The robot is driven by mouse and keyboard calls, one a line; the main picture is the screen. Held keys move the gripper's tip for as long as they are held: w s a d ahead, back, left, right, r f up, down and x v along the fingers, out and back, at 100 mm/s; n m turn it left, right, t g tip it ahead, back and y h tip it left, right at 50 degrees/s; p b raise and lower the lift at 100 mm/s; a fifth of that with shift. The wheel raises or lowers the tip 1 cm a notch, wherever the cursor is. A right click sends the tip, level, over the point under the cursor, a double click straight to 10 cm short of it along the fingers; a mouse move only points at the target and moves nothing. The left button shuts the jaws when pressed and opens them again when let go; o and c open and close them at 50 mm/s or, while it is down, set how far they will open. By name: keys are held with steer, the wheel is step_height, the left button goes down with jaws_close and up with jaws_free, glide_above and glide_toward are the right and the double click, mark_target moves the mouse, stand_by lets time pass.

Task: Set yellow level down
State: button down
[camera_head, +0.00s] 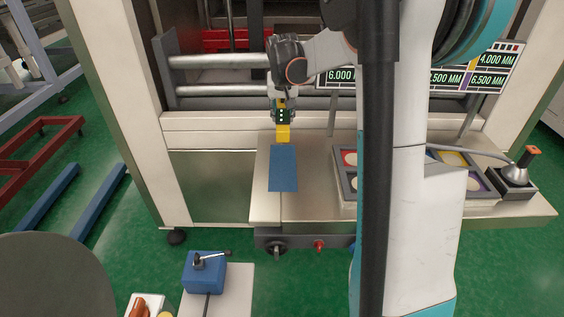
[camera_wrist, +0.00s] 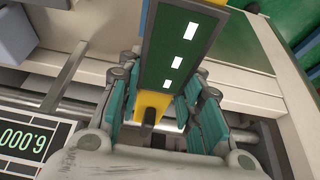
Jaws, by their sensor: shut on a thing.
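The yellow level (camera_head: 283,135) hangs upright from my gripper (camera_head: 282,108), its yellow lower end near the far edge of a blue mat (camera_head: 283,172). I cannot tell whether it touches the surface. In the wrist view, the level (camera_wrist: 178,50) shows a dark green face with white marks and yellow edges. My gripper (camera_wrist: 165,108) is shut on it, with teal finger pads on both sides. The mat lies flat and bare on the metal table (camera_head: 263,205).
A grey tray with coloured compartments (camera_head: 349,182) stands right of the mat, partly hidden by my arm. A device with an orange top (camera_head: 515,174) sits farther right. Metal rails (camera_head: 215,61) and displays (camera_head: 490,82) are behind. Table space left of the mat is narrow.

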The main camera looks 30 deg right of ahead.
step_height(320, 180, down, 19)
steer(key=b, duration=0.4)
steer(key=shift+f, duration=0.15)
steer(key=c, duration=1.1)
jaws_free()
steer(key=p+v, duration=0.2)
steer(key=v, duration=1)
steer(key=shift+r+p, duration=0.25)
steer(key=shift+p, duration=0.1)
